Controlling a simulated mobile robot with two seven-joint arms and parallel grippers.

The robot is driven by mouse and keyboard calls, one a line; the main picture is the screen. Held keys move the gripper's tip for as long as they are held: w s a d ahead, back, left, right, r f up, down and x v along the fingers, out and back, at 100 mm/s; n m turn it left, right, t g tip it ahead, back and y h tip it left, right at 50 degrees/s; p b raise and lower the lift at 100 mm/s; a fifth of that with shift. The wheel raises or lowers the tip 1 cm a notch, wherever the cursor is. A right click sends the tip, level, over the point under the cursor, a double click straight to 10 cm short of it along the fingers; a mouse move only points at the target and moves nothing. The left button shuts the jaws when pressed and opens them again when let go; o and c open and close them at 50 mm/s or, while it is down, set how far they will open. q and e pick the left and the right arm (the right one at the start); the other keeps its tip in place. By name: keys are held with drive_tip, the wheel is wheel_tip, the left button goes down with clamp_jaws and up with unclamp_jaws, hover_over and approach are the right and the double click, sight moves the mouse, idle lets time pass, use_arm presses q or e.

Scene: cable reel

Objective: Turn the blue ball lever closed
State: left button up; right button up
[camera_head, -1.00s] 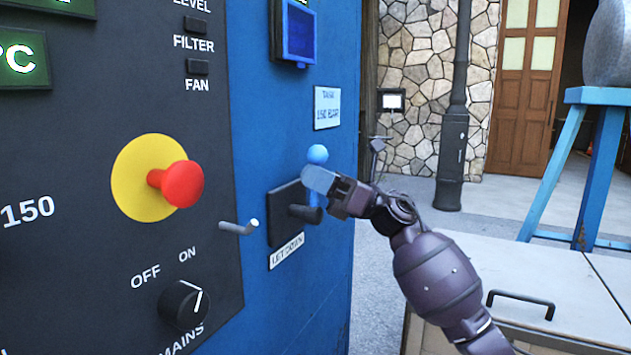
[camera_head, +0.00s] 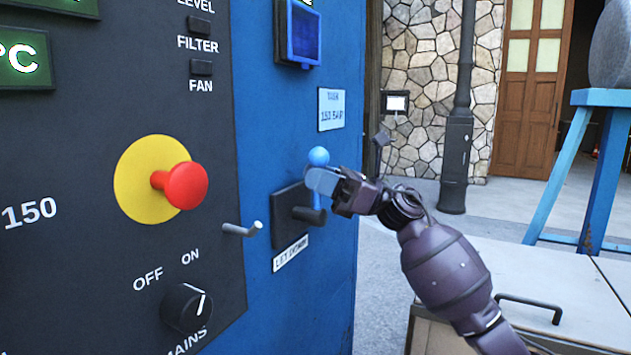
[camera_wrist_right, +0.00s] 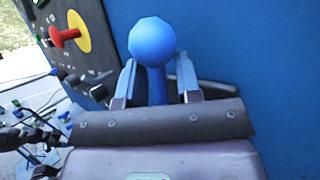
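The lever with the blue ball (camera_head: 318,156) stands upright on a dark plate (camera_head: 290,232) on the blue cabinet side, above a white label. In the right wrist view the blue ball (camera_wrist_right: 152,41) sits above and between the two fingertips, with its stem running down between the fingers. My right gripper (camera_head: 322,181) is at the lever just below the ball, and it also shows in the right wrist view (camera_wrist_right: 157,80). Its fingers stand apart with small gaps beside the stem. Contact with the stem cannot be told. My left gripper is not in view.
A small grey lever (camera_head: 243,229) sticks out left of the plate. A red mushroom button (camera_head: 182,186) on yellow and a black MAINS knob (camera_head: 187,307) are on the dark panel. A pale box with a handle (camera_head: 528,303) and a blue stand (camera_head: 565,180) are at right.

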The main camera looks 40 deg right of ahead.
drive_tip(key=shift+o, duration=0.4)
drive_tip(key=shift+s+r, duration=0.35)
drive_tip(key=shift+r, duration=0.2)
drive_tip(key=shift+w+a+f, duration=0.1)
drive_tip(key=shift+f, duration=0.25)
drive_tip(key=shift+f, duration=0.15)
drive_tip(key=v, duration=1)
drive_tip(key=shift+d, duration=0.3)
drive_tip(key=shift+f, duration=0.1)
